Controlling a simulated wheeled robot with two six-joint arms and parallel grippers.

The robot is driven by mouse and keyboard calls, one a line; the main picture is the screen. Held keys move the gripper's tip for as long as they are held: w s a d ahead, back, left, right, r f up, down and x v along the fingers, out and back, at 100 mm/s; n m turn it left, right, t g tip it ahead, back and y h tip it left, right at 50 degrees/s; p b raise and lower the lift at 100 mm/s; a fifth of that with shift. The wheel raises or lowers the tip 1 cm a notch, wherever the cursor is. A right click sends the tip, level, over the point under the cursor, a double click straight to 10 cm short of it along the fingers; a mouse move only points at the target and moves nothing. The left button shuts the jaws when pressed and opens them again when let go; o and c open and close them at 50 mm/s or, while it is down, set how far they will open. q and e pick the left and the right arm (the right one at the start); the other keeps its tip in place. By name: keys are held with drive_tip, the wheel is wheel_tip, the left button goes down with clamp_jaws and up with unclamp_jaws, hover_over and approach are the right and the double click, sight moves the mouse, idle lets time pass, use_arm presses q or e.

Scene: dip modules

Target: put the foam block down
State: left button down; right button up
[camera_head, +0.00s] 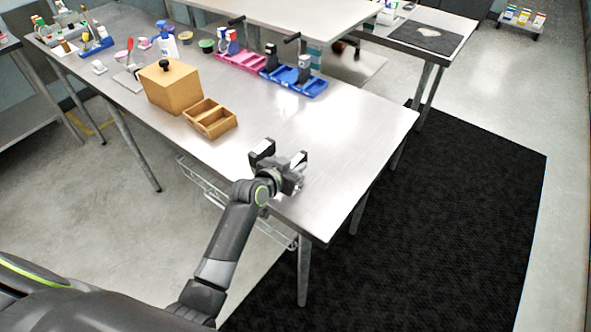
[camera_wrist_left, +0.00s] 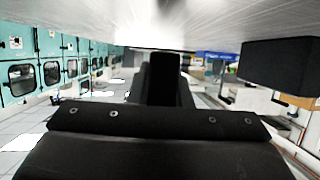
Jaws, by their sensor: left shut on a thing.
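My left gripper (camera_head: 280,157) is low over the near right part of the steel table (camera_head: 340,130), close to its front edge. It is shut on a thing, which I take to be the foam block. The block itself cannot be made out clearly in the head view or the left wrist view. In the left wrist view, dark gripper parts (camera_wrist_left: 165,80) fill the middle, with the pale tabletop (camera_wrist_left: 100,15) across the top. I cannot tell whether the block touches the table. My right gripper is not in view.
A two-compartment wooden tray (camera_head: 210,118) and a wooden box with a black knob (camera_head: 171,88) stand left of the gripper. A pink tray (camera_head: 240,61) and a blue tray (camera_head: 311,87) lie farther back. The tabletop to the gripper's right is clear.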

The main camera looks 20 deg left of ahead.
use_arm(q)
drive_tip(key=shift+f, duration=1.05)
drive_tip(key=shift+f, duration=0.2)
drive_tip(key=c, duration=1.3)
unclamp_jaws()
drive_tip(key=shift+c, duration=0.2)
drive_tip(key=b+v, duration=0.3)
drive_tip(key=v, duration=1.4)
drive_tip(key=shift+s+b, duration=0.3)
drive_tip(key=shift+b, duration=0.1)
